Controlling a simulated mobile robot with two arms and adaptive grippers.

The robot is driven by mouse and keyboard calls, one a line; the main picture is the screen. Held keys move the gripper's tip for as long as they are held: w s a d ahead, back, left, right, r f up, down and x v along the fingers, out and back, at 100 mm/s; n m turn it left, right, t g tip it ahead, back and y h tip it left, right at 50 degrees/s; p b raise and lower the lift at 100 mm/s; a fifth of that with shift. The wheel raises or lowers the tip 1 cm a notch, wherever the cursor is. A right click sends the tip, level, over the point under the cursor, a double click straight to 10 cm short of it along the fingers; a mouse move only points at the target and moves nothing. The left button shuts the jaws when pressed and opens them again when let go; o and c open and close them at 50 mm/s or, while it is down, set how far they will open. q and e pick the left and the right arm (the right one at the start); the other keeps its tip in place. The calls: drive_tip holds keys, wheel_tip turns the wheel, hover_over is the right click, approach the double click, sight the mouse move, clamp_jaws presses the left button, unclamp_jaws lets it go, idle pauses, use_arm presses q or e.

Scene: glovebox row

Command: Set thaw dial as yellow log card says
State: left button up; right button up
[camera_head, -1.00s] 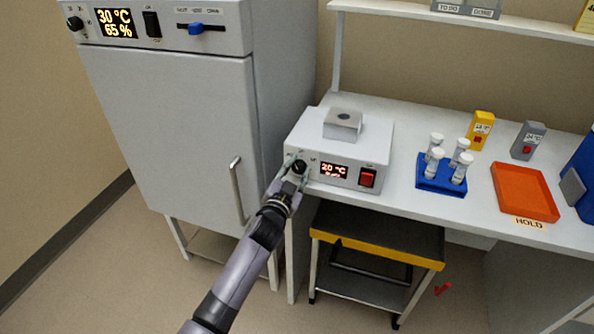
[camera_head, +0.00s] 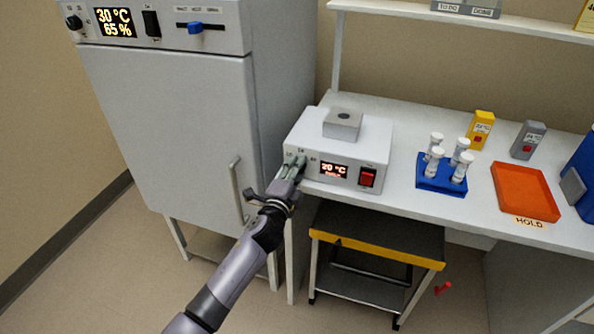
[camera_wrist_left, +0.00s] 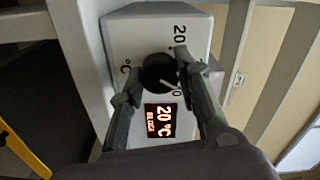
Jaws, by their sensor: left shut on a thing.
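The thaw block (camera_head: 345,140) is a white box at the bench's left end. Its lit display (camera_head: 334,169) reads 20 °C, also in the left wrist view (camera_wrist_left: 161,121). My left gripper (camera_head: 293,168) is at its front left and hides the dial in the head view. In the left wrist view the black dial (camera_wrist_left: 158,72) sits between my fingers, which are shut on it. A pale pointer line shows on it, and printed numbers around it are partly covered. A yellow card (camera_head: 587,18) is cut off at the top right and cannot be read fully. My right gripper is out of view.
A tall grey cabinet (camera_head: 170,130) stands left of the block, showing 30 °C and 65 %. A red switch (camera_head: 367,177) is right of the display. Farther right are a blue tube rack (camera_head: 428,184) and an orange tray (camera_head: 526,192). A cart (camera_head: 375,240) stands below.

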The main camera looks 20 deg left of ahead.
use_arm(q)
drive_tip(key=m, duration=0.5)
drive_tip(key=shift+m, duration=0.3)
idle(0.4)
drive_tip(key=o, duration=1.1)
drive_tip(key=shift+o, duration=0.2)
drive_tip(key=s, duration=1.2)
drive_tip(key=shift+a, duration=0.2)
